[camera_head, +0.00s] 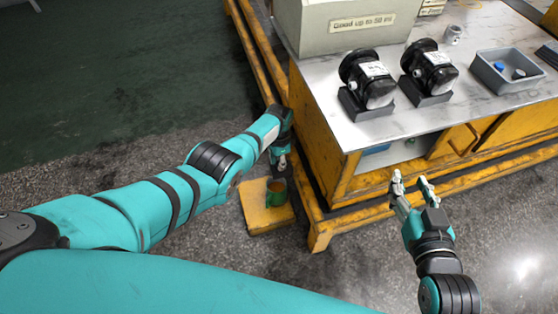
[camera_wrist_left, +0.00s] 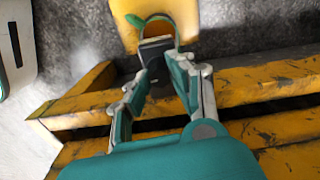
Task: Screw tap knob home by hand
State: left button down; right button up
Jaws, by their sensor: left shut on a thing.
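My left gripper (camera_head: 282,162) hangs beside the front left of the yellow bench, above a green cup-like part (camera_head: 275,195) with a brownish inside. That part stands on a low yellow block (camera_head: 255,216). In the left wrist view the gripper (camera_wrist_left: 160,70) is shut on a dark grey piece (camera_wrist_left: 155,46). The green rim (camera_wrist_left: 148,20) curves just beyond it over the yellow block. I cannot tell whether the dark piece is the tap knob, or whether it touches the green part. My right gripper (camera_head: 412,184) is open and empty in front of the bench.
The yellow bench (camera_head: 340,187) has a metal top carrying two black motors (camera_head: 368,80) (camera_head: 428,70) on dark stands. A large grey box (camera_head: 300,28) stands at the back left. The floor on the left is clear.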

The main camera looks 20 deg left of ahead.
pick_arm(q)
jog(key=shift+m, duration=0.6)
jog(key=c, duration=1.2)
grip_release()
jog(key=shift+o, duration=0.2)
jog(key=shift+r, duration=0.1)
notch_tip(320, 180, up, 12)
